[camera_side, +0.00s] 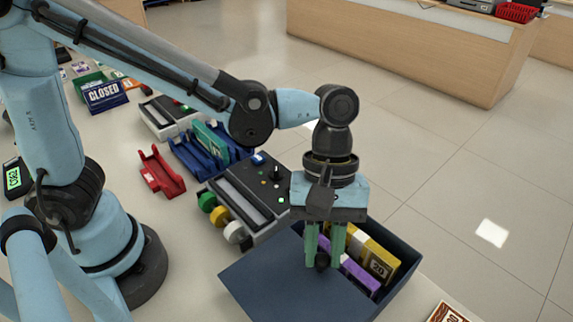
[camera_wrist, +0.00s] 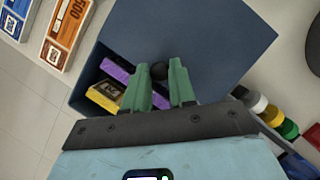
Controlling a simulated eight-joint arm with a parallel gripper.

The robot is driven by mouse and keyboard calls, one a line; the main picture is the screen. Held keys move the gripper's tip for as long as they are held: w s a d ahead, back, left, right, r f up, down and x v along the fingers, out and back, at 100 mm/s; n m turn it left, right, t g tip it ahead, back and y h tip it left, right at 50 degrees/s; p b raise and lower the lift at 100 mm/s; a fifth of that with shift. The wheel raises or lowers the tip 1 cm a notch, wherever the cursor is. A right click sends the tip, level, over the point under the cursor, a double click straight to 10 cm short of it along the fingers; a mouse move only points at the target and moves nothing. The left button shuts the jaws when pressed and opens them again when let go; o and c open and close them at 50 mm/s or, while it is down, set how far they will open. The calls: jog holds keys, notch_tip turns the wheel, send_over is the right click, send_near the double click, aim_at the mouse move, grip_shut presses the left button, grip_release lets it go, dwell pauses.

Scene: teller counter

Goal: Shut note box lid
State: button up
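The note box (camera_side: 405,262) is dark blue and partly open. It also shows in the wrist view (camera_wrist: 92,62). Its flat dark blue lid (camera_side: 285,285) lies to the left of the opening in the side view and fills the upper middle of the wrist view (camera_wrist: 205,45). A small black knob (camera_side: 322,262) sits near the lid's edge beside the opening; it also shows in the wrist view (camera_wrist: 158,71). The lid's far support is hidden.
Yellow (camera_side: 372,255) and purple (camera_side: 358,276) note bundles stand in the open part of the box. A grey machine with coloured knobs (camera_side: 240,205), a blue rack (camera_side: 195,158) and a red tray (camera_side: 160,172) lie behind. A banknote bundle (camera_side: 447,314) lies at the front right.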

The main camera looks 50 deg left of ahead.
grip_shut()
jog(key=w, duration=1.3)
jog(key=o, duration=0.7)
grip_release()
jog(key=shift+s, duration=0.1)
jog(key=v, duration=1.2)
jog(key=shift+a, duration=0.1)
